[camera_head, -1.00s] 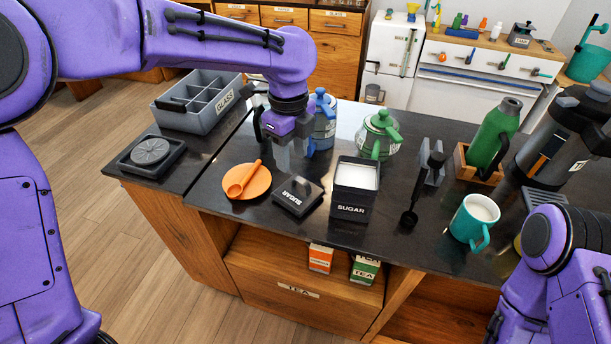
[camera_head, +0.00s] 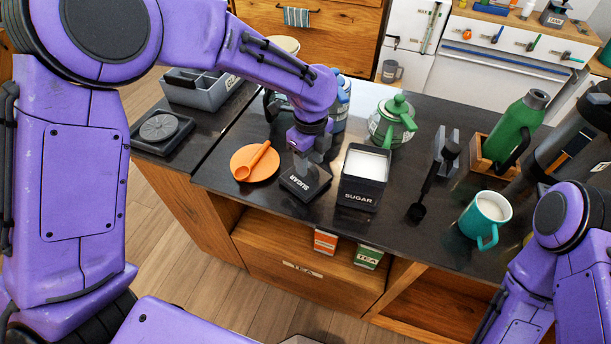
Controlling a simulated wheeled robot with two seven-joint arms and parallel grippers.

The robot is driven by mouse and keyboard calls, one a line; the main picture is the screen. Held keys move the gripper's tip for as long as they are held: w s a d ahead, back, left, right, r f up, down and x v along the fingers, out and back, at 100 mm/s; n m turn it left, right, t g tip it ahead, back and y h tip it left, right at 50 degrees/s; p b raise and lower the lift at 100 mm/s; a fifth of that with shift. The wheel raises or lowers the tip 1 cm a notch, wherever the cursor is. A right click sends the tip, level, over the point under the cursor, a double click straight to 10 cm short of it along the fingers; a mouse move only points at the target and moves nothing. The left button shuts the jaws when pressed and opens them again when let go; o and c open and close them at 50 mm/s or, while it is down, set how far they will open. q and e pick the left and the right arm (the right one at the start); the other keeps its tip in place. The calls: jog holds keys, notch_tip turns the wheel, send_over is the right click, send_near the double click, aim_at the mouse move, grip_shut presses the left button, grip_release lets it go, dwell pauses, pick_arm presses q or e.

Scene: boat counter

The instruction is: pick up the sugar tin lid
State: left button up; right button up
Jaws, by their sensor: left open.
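The sugar tin lid (camera_head: 304,184) is a dark square lid marked SUGAR, lying on the black counter. The open sugar tin (camera_head: 362,180) stands just right of it, full of white sugar. My left gripper (camera_head: 308,164) is open and points down at the far part of the lid, with its fingertips close to the lid's handle. The fingers hide part of the handle, and I cannot tell whether they touch it. My right arm shows at the lower right, but its gripper is not in view.
An orange saucer (camera_head: 247,174) with an orange spoon (camera_head: 253,160) lies left of the lid. A green teapot (camera_head: 392,124) and blue jar stand behind. A black scoop (camera_head: 421,200), teal mug (camera_head: 486,220) and green flask (camera_head: 516,128) are to the right.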

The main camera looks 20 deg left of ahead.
pick_arm(q)
grip_shut()
